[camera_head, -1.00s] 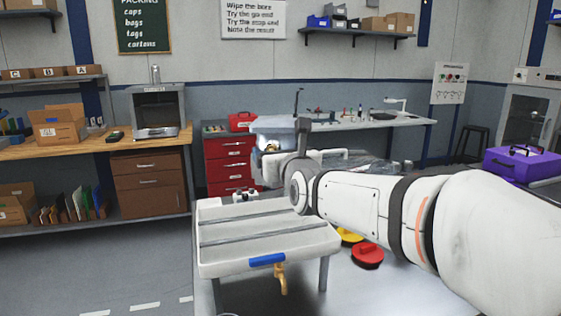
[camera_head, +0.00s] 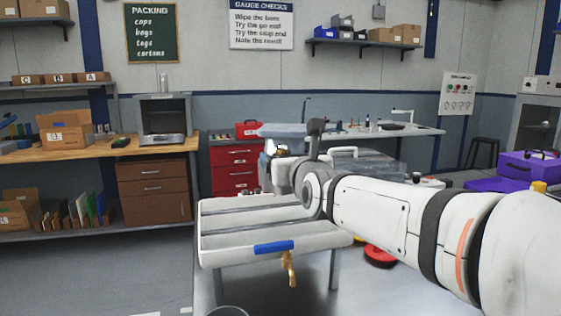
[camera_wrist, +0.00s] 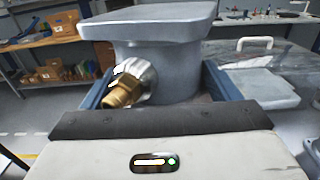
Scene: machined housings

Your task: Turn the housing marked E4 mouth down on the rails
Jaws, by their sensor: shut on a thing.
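A grey-blue housing with a wide flat flange on top (camera_head: 283,130) is held above the back of the white drain table. In the wrist view the housing (camera_wrist: 170,65) fills the upper middle, flange up, with a brass fitting (camera_wrist: 122,92) on its near side. My gripper (camera_wrist: 158,85) has its blue jaws on both sides of the housing body and is shut on it. In the head view my gripper (camera_head: 287,165) is partly hidden by my wrist. Two dark rails (camera_head: 262,231) run across the table top. No E4 mark is readable, and the mouth cannot be made out.
The white table (camera_head: 225,253) has a blue label and a brass tap at its front; its top looks clear. A red lid (camera_head: 380,257) lies low to its right. Red drawers (camera_head: 234,168) and a workbench (camera_head: 410,133) stand behind. A purple case (camera_head: 525,168) is at right.

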